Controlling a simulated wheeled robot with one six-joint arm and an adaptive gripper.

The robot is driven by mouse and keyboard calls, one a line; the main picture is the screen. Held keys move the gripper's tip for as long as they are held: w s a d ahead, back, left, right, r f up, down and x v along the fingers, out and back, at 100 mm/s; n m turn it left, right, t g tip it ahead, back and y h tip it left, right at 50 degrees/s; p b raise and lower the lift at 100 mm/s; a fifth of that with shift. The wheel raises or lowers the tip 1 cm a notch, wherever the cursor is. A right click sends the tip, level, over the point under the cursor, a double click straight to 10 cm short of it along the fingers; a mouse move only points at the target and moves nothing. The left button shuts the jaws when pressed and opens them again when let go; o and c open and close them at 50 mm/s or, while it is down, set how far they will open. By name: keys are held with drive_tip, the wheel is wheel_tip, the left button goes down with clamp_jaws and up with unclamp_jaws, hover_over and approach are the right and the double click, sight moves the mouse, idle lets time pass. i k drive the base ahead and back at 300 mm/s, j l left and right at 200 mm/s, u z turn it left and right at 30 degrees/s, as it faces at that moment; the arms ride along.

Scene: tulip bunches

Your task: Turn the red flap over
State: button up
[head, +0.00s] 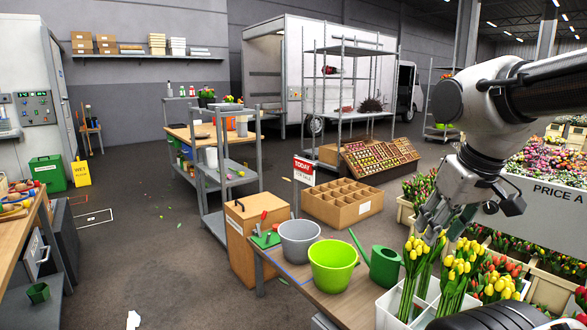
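A small sign with a red panel (304,165) on top, lettered "TODAY", and a white lower part stands on a thin post behind the grey bucket. This red panel is the only flap-like red thing I can make out, and its hinge is too small to see. My gripper (431,232) points down at the right, just above the yellow tulips in the white crate. It is well to the right of the sign and apart from it. Its fingers are small and partly against the leaves, so their opening is unclear.
A grey bucket (299,240), a lime bucket (333,265) and a green watering can (384,267) stand on the wooden table between the sign and my gripper. Yellow tulips (458,277) fill the crate (390,312). A divided wooden box (362,209) lies behind. Open floor is at the left.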

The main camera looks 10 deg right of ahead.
sight(306, 167)
drive_tip(key=i+j+u, duration=0.35)
drive_tip(key=i, duration=0.25)
drive_tip(key=i+u, duration=0.35)
drive_tip(key=i, duration=0.2)
drive_tip(key=i+j+z, duration=0.1)
drive_tip(key=i+z, duration=0.2)
drive_tip(key=i, duration=0.15)
drive_tip(key=i+j+z, duration=0.3)
drive_tip(key=i, duration=0.15)
drive_tip(key=i+j+z, duration=0.15)
drive_tip(key=i+z, duration=0.25)
drive_tip(key=i+j+z, duration=0.15)
drive_tip(key=z, duration=0.2)
drive_tip(key=i+j+z, duration=0.2)
drive_tip(key=j+z, duration=0.2)
